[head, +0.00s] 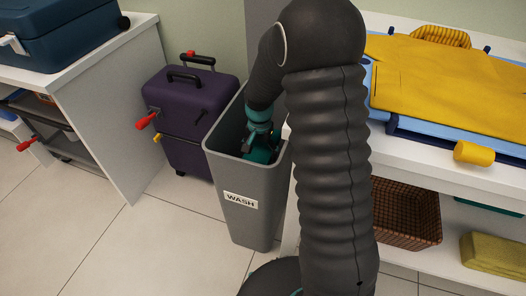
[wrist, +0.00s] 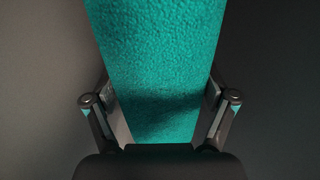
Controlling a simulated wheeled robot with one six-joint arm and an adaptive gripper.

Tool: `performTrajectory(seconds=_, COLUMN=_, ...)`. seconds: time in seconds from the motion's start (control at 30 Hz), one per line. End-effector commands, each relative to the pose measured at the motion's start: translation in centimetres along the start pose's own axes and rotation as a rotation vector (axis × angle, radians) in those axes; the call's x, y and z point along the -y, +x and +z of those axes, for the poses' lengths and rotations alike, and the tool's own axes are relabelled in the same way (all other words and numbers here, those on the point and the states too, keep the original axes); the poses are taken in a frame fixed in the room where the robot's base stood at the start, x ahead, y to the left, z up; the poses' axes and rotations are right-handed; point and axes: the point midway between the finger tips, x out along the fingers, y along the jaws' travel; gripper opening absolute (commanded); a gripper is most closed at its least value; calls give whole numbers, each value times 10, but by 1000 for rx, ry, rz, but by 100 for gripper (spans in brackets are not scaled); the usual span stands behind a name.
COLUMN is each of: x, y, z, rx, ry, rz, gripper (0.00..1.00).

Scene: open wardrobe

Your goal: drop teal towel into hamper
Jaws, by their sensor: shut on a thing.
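The grey hamper (head: 236,205), labelled WASH, stands on the floor in the middle of the head view. My gripper (head: 260,138) reaches down into its open top. The teal towel (head: 262,154) shows just below my gripper, inside the hamper's rim. In the wrist view the teal towel (wrist: 155,60) fills the middle, between the two fingers of my gripper (wrist: 158,118), which is shut on it. Dark grey surfaces lie on both sides of the towel there. The towel's lower end and the hamper's bottom are hidden.
A purple suitcase (head: 187,105) stands behind and left of the hamper. A white shelf unit with a blue case (head: 60,35) is at left. At right, a white table (head: 460,165) holds yellow cloth (head: 440,80); a brown basket (head: 405,210) sits below. Floor in front is clear.

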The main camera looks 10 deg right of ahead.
Motion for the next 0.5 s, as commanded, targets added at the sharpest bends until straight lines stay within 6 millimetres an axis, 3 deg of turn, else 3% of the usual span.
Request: performTrajectory(seconds=0.5, x=0, y=5, z=0, rx=0, ry=0, rz=0, gripper=65)
